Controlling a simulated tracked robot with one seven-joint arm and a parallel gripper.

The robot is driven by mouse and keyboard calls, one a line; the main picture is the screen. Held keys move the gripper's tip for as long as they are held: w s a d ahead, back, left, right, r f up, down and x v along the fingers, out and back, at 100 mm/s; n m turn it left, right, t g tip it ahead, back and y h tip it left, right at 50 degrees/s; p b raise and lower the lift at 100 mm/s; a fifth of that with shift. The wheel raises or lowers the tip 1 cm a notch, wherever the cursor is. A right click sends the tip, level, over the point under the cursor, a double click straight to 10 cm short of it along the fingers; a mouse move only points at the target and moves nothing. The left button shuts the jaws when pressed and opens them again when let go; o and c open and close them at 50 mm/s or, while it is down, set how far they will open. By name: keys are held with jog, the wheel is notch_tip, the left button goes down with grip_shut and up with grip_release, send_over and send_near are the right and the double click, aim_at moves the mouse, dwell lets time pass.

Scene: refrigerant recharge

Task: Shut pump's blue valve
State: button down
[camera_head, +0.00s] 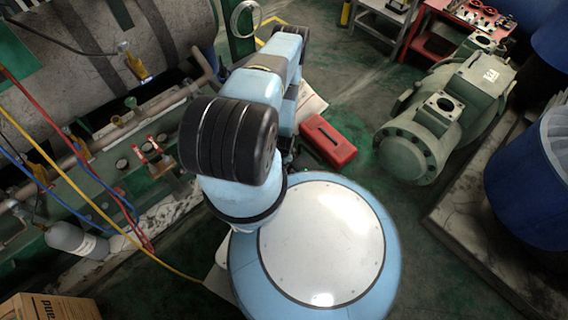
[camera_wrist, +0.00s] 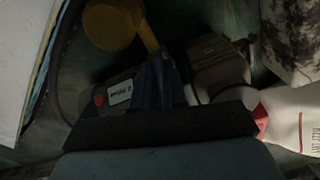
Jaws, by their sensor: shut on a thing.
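The pump (camera_wrist: 218,68) is a dim grey body in the wrist view, with a dark part bearing a small white label (camera_wrist: 119,93) beside it. My gripper (camera_wrist: 160,72) reaches toward it from the bottom of the wrist view. Its narrow fingers are closed together on a dark blue piece, which appears to be the pump's blue valve (camera_wrist: 153,88). The fingers and shadow hide most of the valve, so its turn angle cannot be told. In the head view my arm covers the gripper, and I cannot make out the pump or valve.
A yellow round part (camera_wrist: 110,26) lies beyond the fingers, and a white bottle with red markings (camera_wrist: 292,118) is close on the right. A red box (camera_head: 328,142) and a green compressor (camera_head: 440,110) stand on the floor. Hoses (camera_head: 75,185) cross the left side.

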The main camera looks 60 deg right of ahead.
dwell(0.5)
jog(key=m, duration=0.3)
jog(key=m, duration=0.3)
dwell(0.4)
